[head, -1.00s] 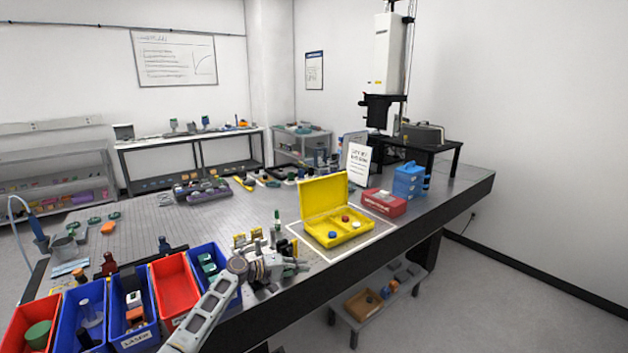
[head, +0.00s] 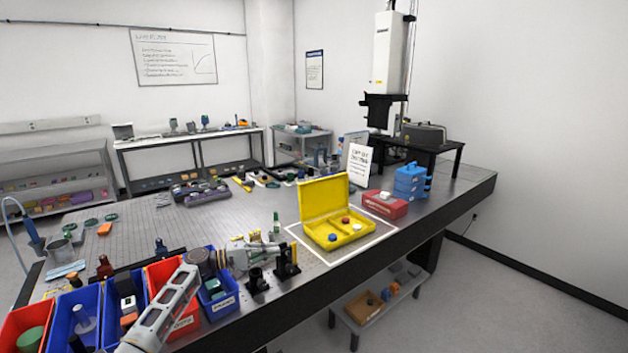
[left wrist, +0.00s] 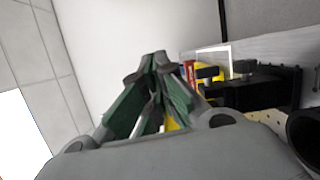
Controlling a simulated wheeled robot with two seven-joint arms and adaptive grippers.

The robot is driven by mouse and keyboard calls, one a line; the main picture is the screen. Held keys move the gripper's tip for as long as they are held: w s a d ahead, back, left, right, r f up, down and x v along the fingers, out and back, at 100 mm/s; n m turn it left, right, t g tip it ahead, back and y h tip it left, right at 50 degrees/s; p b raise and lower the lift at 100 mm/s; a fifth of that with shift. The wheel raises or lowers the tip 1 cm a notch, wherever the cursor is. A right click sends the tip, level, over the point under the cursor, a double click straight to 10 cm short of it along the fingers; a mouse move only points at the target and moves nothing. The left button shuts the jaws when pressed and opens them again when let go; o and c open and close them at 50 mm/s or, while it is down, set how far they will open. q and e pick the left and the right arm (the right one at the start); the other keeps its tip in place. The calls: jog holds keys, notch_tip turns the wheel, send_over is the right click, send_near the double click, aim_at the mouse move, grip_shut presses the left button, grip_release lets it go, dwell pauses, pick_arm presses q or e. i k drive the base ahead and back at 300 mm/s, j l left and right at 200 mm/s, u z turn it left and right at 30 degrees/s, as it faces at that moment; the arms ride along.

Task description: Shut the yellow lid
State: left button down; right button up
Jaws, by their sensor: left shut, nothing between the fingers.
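The yellow lid (head: 324,196) stands open, tilted up at the back of the yellow box (head: 355,238). Blue, red and white round pieces lie in the box's tray. My left gripper (head: 279,251) is shut and empty, to the left of the box and apart from it. In the left wrist view its dark green fingers (left wrist: 158,58) meet at the tips. Part of a yellow thing (left wrist: 208,72) shows beyond them, partly hidden by dark parts; I cannot tell lid from box there. My right gripper is not in view.
A red box (head: 385,204) and blue stacked cases (head: 409,181) stand right of the yellow box. A white sign (head: 358,165) stands behind. Red and blue bins line the table's near left edge. Black mounts (head: 287,263) stand close to my left gripper.

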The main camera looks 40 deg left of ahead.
aim_at(323, 196)
jog(key=i+j, duration=1.4)
jog(key=i, duration=0.2)
